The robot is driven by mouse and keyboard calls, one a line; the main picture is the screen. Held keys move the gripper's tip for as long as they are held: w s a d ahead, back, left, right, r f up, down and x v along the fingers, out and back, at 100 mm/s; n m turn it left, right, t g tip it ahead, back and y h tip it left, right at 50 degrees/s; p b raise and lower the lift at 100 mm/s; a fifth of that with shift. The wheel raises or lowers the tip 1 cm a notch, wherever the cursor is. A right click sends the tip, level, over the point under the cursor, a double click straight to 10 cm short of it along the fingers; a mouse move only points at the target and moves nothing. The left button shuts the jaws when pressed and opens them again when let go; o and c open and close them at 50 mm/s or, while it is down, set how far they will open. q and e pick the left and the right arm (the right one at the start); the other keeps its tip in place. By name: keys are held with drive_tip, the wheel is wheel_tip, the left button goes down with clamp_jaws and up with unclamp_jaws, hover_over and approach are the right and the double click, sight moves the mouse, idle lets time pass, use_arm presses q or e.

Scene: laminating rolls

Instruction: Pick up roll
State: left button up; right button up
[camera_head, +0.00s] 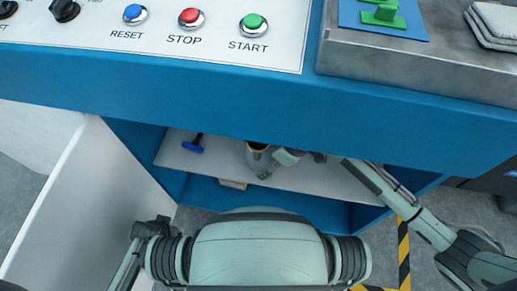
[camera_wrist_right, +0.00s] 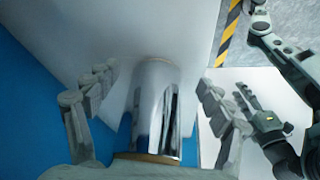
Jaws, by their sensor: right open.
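The roll is a shiny silver cylinder with a brown rim. In the head view the roll (camera_head: 257,148) stands on the white shelf inside the blue cabinet, partly hidden by the cabinet's front edge and my gripper. My right gripper (camera_head: 270,167) reaches in from the right beside it. In the right wrist view the roll (camera_wrist_right: 157,110) lies between the two spread fingers of my right gripper (camera_wrist_right: 155,95), with a gap on each side. My left gripper (camera_wrist_right: 258,108) shows at the right of the wrist view; its jaw state is unclear.
A blue-handled tool (camera_head: 193,146) lies on the shelf (camera_head: 215,157) left of the roll. A small light block (camera_head: 233,184) sits below the shelf. An open white door (camera_head: 85,205) stands at the left. The blue cabinet front (camera_head: 260,110) overhangs my right gripper.

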sight(257, 152)
drive_tip(key=w+a, duration=0.1)
drive_tip(key=a, duration=0.1)
drive_tip(key=w+a, duration=0.1)
drive_tip(key=shift+a, duration=0.4)
drive_tip(key=shift+w+a+f, duration=0.2)
drive_tip(key=shift+a+f, duration=0.05)
drive_tip(key=shift+f, duration=0.3)
drive_tip(key=c, duration=1)
